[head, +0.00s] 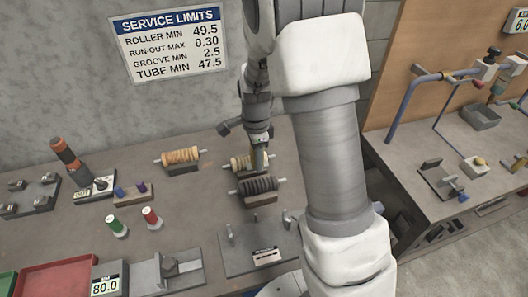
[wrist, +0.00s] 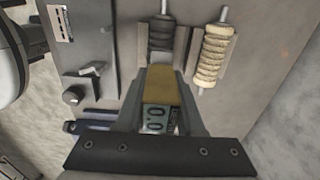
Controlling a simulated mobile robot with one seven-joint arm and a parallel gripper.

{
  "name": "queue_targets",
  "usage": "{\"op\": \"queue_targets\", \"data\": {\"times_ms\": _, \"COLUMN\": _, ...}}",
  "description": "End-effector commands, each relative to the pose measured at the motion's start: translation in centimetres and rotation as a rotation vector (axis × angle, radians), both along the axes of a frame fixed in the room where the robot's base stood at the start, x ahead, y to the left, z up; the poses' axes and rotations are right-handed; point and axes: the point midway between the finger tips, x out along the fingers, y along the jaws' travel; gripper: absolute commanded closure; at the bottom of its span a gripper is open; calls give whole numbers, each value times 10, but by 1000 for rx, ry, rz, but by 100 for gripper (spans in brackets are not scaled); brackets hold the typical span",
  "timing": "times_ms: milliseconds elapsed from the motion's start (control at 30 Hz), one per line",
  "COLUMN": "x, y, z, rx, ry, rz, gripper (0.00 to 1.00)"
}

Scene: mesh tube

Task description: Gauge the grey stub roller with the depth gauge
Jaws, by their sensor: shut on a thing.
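The grey roller (head: 258,186), dark and ribbed with a thin shaft, lies in a cradle near the middle of the bench. It also shows in the wrist view (wrist: 161,34), just beyond my fingertips and partly hidden. My gripper (head: 259,143) hangs above and slightly behind it. In the wrist view my gripper (wrist: 159,82) is shut on the depth gauge (wrist: 160,88), which has a yellow body and a display reading 0.0. I cannot tell whether the gauge touches the roller.
A cream roller (wrist: 212,55) lies beside the grey one, and a tan roller (head: 180,156) lies farther left. A plate with upright pins (head: 240,258) stands in front. Red and green spools (head: 151,217) and a display reading 80.0 (head: 105,285) are at left. A service-limits sign (head: 170,42) hangs behind.

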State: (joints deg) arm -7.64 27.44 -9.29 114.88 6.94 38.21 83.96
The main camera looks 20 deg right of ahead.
Motion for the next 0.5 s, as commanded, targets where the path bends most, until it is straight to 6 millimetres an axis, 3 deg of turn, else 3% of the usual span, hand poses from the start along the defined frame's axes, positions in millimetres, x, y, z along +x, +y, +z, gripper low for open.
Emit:
{"op": "queue_targets", "data": {"times_ms": 267, "x": 0, "y": 1, "z": -12, "rx": 0, "ry": -1, "rz": 2, "gripper": 100}}
{"op": "queue_targets", "data": {"times_ms": 500, "x": 0, "y": 0, "z": -35, "rx": 0, "ry": 0, "rz": 0, "gripper": 100}}
